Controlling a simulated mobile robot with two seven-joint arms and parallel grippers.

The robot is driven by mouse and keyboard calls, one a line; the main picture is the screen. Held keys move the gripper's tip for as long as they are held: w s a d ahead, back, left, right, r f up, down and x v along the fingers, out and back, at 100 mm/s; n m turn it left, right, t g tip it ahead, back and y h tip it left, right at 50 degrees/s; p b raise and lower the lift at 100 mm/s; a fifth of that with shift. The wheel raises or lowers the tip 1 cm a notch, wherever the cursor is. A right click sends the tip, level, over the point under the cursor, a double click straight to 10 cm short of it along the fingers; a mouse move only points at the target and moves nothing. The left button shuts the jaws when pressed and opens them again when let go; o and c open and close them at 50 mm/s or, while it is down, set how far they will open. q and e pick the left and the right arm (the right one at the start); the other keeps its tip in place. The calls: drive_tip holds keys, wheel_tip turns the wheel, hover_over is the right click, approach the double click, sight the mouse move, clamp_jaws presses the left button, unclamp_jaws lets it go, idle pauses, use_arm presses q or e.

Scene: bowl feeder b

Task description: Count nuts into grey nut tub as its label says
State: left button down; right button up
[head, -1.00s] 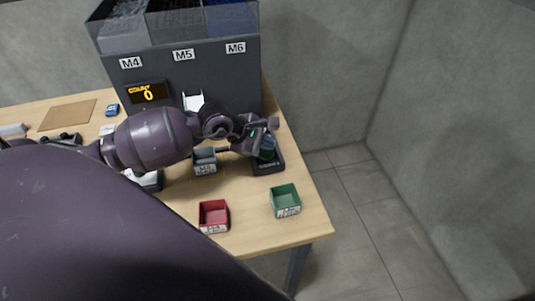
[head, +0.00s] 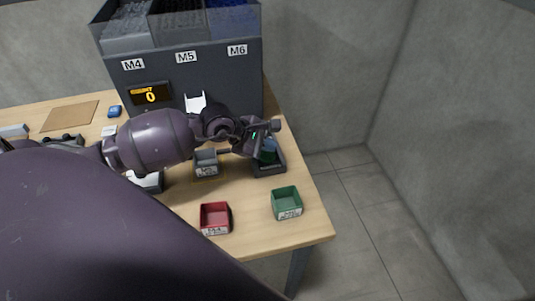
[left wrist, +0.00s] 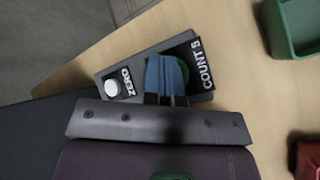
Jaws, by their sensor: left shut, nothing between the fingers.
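The grey nut tub (head: 205,170) stands on the table below the feeder, with a label on its front too small to read. The black button box (head: 268,169) is to its right. My left gripper (head: 270,140) is shut and empty over this box. Its blue fingers (left wrist: 166,80) partly cover the green button; I cannot tell if they touch it. My right gripper is not in view.
The dark feeder (head: 185,82) carries labels M4, M5 and M6. Its display (head: 150,95) reads COUNT 0, and a white chute (head: 195,102) sits below M5. A red tub (head: 214,218) and a green tub (head: 287,204) stand near the front edge. A brown mat (head: 70,116) lies at left.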

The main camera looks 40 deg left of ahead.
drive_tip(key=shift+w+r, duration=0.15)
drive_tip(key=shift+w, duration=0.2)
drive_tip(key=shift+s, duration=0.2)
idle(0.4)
use_arm(q)
drive_tip(key=shift+f, duration=0.45)
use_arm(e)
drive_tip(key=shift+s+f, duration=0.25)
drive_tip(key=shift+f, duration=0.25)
use_arm(q)
drive_tip(key=shift+f+b, duration=0.15)
drive_tip(key=shift+b, duration=0.2)
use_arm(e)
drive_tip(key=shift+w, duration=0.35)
use_arm(q)
drive_tip(key=shift+f, duration=0.3)
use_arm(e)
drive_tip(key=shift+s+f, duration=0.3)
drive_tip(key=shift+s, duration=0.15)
use_arm(q)
drive_tip(key=shift+r, duration=0.15)
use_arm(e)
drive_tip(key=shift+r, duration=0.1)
use_arm(q)
drive_tip(key=shift+r+p, duration=0.4)
drive_tip(key=shift+r, duration=0.35)
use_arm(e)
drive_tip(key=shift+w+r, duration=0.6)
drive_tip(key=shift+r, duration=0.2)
